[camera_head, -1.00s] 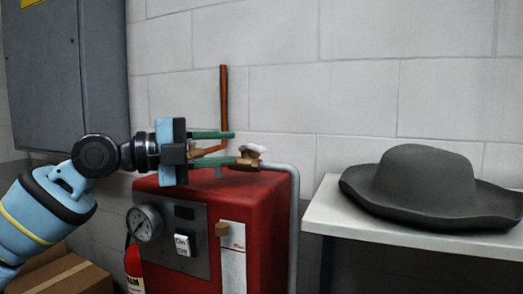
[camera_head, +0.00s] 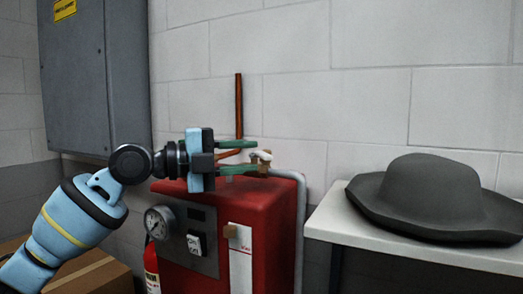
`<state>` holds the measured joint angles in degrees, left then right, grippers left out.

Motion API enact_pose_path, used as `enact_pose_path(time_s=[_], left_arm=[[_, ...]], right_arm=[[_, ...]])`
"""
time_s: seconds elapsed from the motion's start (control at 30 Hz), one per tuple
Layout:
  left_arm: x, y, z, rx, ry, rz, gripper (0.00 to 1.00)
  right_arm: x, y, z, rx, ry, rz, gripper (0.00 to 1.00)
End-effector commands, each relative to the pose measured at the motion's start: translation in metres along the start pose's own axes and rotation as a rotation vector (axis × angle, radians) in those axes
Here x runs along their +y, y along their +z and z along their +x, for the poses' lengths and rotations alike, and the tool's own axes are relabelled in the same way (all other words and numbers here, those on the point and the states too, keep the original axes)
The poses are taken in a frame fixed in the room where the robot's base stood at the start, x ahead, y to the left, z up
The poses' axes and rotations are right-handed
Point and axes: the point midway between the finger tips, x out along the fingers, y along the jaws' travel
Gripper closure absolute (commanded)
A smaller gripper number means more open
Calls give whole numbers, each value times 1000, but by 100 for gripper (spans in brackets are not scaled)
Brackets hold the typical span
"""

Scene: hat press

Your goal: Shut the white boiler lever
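The white boiler lever (camera_head: 265,155) sits on a brass valve on top of the red boiler (camera_head: 270,212). My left gripper (camera_head: 256,156) comes in from the left at the height of the lever. Its two green fingers are apart, one above the other, with their tips right at the lever. I cannot tell whether they touch it. The fingers and gripper body hide part of the brass fitting and pipework behind. My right gripper is not in view.
A copper pipe (camera_head: 239,105) rises behind the gripper, and a grey pipe (camera_head: 300,220) runs down the boiler's right side. A dark hat (camera_head: 425,195) lies on a white table (camera_head: 345,228) at right. A grey cabinet (camera_head: 95,80), a cardboard box (camera_head: 95,275) and a fire extinguisher (camera_head: 152,268) are at left.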

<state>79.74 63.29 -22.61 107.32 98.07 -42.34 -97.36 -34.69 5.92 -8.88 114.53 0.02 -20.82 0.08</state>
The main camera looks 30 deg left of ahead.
Motion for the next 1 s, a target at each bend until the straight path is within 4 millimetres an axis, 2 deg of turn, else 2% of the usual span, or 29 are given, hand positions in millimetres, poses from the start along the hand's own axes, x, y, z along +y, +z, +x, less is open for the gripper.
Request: enact_pose_path(time_s=[0.03, 0.1, 0.3, 0.67, 0.9, 1.0], left_arm=[[-6, -2, 7, 2, -6, 3, 69], [-6, -2, 16, 2, -4, 4, 69], [-3, -1, 37, 0, -2, 1, 69], [0, 0, 42, -1, 1, 0, 69], [0, 0, 42, -1, 1, 0, 99], [0, 0, 42, -1, 1, 0, 100]], right_arm=[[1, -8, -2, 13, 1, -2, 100], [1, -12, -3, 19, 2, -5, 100], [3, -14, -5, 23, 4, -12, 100], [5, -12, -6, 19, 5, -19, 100], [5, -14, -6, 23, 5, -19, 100], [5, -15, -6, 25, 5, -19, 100]])
